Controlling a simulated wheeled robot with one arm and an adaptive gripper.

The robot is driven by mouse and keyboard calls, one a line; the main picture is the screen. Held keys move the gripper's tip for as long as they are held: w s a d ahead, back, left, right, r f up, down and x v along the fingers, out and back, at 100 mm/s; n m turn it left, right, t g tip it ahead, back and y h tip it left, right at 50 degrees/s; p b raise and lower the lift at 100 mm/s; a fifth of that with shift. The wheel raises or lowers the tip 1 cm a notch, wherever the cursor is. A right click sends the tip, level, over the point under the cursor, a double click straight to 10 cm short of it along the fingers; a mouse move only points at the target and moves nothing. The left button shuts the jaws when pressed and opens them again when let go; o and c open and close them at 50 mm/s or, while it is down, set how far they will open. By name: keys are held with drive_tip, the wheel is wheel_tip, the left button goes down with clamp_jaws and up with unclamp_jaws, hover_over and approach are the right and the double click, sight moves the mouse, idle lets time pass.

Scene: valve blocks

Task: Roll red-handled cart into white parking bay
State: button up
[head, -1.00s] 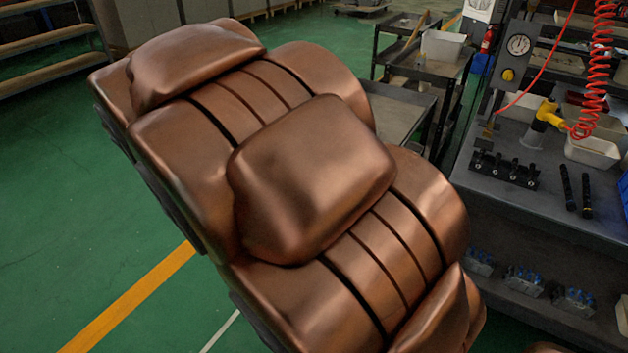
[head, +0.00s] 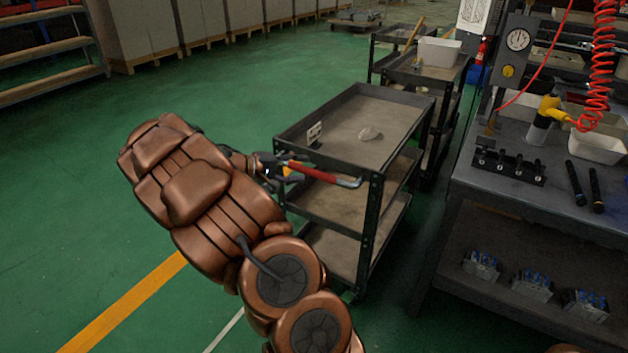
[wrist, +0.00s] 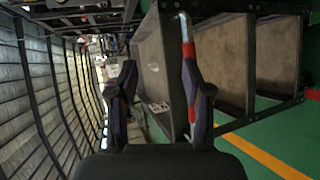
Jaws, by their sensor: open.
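The red-handled cart (head: 340,106) is a dark three-shelf trolley standing in the middle of the head view. Its red handle (head: 322,174) sticks out from the near end, with a bare metal bend at its right. My gripper (head: 278,167) is at the handle's left end. In the wrist view my gripper (wrist: 158,95) has its two fingers apart. The red handle (wrist: 188,49) runs behind the right finger, which partly hides it; I cannot tell whether it touches. A white floor line (head: 224,330) shows at the bottom; the rest of any bay is hidden or out of view.
A workbench (head: 478,190) with tools and bins stands close to the cart's right. Another dark cart (head: 440,76) with a white bin (head: 440,51) stands behind. A yellow line (head: 125,305) crosses the green floor, which is clear on the left.

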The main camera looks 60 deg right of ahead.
sight(311, 174)
drive_tip(key=w+d+f+n+t+h+b, duration=0.1)
drive_tip(key=w+d+f+n+h+b, duration=0.15)
drive_tip(key=w+d+f, duration=0.6)
drive_tip(key=shift+m, duration=0.45)
drive_tip(key=shift+s+d+f+p, duration=0.1)
drive_tip(key=shift+s+d+f, duration=0.4)
drive_tip(key=shift+s+d, duration=0.35)
drive_tip(key=shift+s+d+f+p, duration=0.1)
drive_tip(key=shift+s+d+f, duration=0.5)
drive_tip(key=shift+d, duration=0.4)
drive_tip(key=shift+s+d+f+p, duration=0.1)
drive_tip(key=shift+s+d+f, duration=0.35)
drive_tip(key=shift+s+d, duration=0.4)
drive_tip(key=shift+w+d, duration=0.1)
clamp_jaws()
